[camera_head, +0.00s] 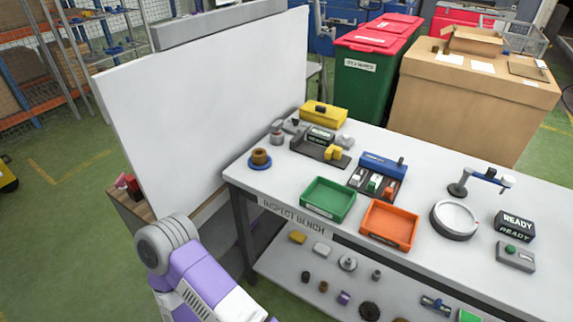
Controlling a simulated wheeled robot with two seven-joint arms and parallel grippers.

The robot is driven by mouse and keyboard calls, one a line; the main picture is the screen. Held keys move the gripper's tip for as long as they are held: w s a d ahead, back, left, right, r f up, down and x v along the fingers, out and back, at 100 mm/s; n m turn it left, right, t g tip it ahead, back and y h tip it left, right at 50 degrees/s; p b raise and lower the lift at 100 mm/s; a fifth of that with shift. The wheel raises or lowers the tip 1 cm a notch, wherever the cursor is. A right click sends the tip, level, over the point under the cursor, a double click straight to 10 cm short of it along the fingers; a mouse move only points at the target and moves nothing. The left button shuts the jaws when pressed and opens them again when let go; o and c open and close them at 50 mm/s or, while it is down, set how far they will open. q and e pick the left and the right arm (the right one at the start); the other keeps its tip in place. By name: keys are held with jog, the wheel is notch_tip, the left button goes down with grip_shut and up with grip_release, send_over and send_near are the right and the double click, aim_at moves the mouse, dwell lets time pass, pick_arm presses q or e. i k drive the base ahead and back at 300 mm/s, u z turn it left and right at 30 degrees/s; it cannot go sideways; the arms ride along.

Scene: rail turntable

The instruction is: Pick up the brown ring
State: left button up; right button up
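A brown ring (260,156) sits on a round blue base (259,164) at the left end of the white inspection bench (323,234). It looks upright, and nothing is touching it from above. A purple, grey and white arm of mine shows at the bottom left, below and left of the ring. Neither of my grippers is in view. Another small brown ring-like part (323,287) lies on the lower shelf.
A green tray (328,199) and an orange tray (389,224) stand right of the ring. A round turntable (454,220) and a READY display (515,226) are further right. A tall white panel (215,105) stands left of the bench.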

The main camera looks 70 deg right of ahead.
aim_at(259, 158)
jog(key=k, duration=0.5)
jog(key=z, duration=0.7)
